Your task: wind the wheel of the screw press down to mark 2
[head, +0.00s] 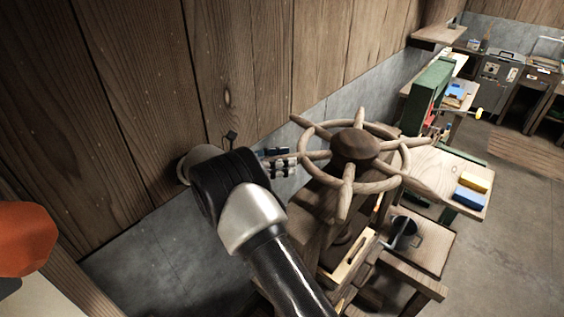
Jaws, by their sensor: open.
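The wooden wheel (394,171) of the screw press has a round dark hub (355,145), a ring and several tapered handles sticking out past the ring. It lies roughly level on top of the wooden press frame (323,202). My gripper (281,161) is at the wheel's left side, by the tip of the left-pointing handle. It is open. My wrist partly covers it, and I cannot tell whether the handle lies between the fingers. A pale strip (347,259) shows on the press below the wheel; no mark 2 or pointer can be read from here.
A plank wall (228,95) with a grey lower band runs close behind my arm and the press. A bench (436,168) with a yellow block (474,182) and a blue block (469,197) stands right of the wheel. A green box (427,97) stands behind. Floor is open at right.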

